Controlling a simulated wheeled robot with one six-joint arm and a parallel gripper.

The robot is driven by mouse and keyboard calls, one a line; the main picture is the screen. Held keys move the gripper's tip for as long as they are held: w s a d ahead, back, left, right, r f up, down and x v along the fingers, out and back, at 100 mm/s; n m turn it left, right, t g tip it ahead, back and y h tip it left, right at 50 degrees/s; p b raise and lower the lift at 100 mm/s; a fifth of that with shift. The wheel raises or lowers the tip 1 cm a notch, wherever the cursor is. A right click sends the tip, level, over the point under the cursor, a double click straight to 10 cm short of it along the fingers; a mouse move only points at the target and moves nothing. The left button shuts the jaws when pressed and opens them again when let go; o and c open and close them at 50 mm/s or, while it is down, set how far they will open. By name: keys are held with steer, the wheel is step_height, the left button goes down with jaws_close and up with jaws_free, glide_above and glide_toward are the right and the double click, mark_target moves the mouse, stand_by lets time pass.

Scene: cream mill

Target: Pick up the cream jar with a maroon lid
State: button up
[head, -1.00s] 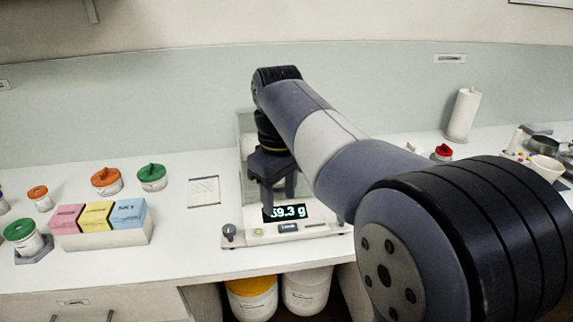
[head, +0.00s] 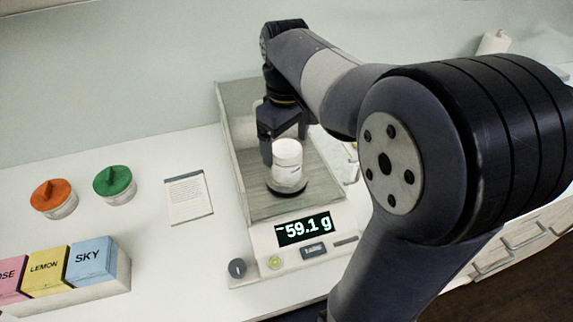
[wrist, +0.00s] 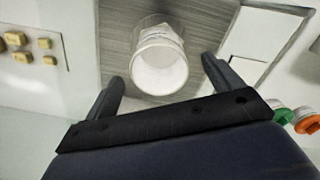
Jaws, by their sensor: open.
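No jar with a maroon lid shows now.
The balance has clear walls close around my gripper, and its display reads -59.1 g. Jars with orange (head: 53,196) and green (head: 115,184) lids, a note card (head: 188,197) and rose, lemon and sky boxes (head: 92,264) stand to the left. My arm hides much of the right counter.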

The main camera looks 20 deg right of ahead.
mark_target(286, 156)
step_height(286, 156, down, 4)
steer(key=shift+f, duration=0.25)
steer(key=c, duration=1.2)
steer(key=shift+o, duration=0.2)
steer(key=shift+r, duration=0.15)
